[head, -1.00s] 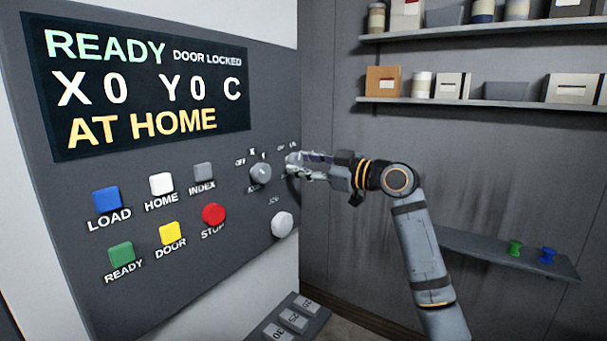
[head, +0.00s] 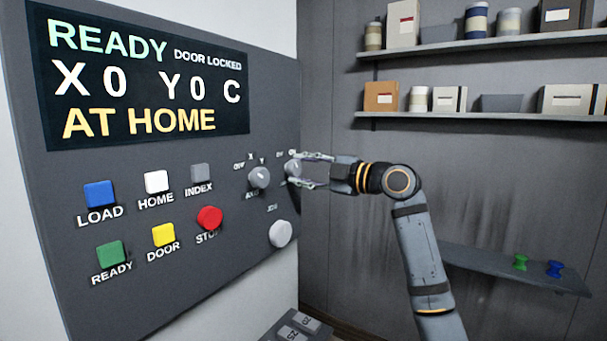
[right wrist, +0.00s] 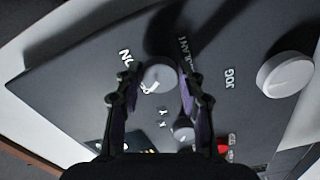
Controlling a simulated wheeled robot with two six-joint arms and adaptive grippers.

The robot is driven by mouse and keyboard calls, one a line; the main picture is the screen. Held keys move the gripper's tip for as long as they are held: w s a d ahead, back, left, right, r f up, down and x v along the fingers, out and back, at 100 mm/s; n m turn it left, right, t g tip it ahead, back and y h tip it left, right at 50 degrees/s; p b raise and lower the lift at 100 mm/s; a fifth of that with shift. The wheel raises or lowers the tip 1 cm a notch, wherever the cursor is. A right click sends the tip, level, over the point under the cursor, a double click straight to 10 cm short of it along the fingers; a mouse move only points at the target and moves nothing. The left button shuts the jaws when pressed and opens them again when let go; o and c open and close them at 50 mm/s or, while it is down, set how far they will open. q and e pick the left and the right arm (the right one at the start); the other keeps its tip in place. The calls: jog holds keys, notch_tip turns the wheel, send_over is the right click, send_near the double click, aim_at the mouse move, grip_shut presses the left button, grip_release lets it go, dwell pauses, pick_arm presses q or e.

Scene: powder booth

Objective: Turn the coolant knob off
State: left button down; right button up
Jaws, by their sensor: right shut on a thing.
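The coolant knob (head: 293,169) is a grey round knob at the right edge of the dark control panel (head: 140,270). It also shows in the right wrist view (right wrist: 158,79), with a light pointer mark, near the letters "ON" and "LANT". My right gripper (head: 303,171) reaches in from the right. Its fingers lie on both sides of the knob and are shut on it. The fingers also show in the right wrist view (right wrist: 157,76). Parts of the labels around the knob are hidden or too small to read. My left gripper is not in view.
The axis knob (head: 259,177) is close to the left, the white jog knob (head: 280,233) below. The red stop button (head: 210,217) and several coloured buttons are farther left. Shelves (head: 480,45) with containers line the back wall. A low shelf (head: 470,259) holds green and blue pieces.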

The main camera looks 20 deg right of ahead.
jog(key=shift+n, duration=0.3)
jog(key=o, duration=1.2)
jog(key=shift+v, duration=6)
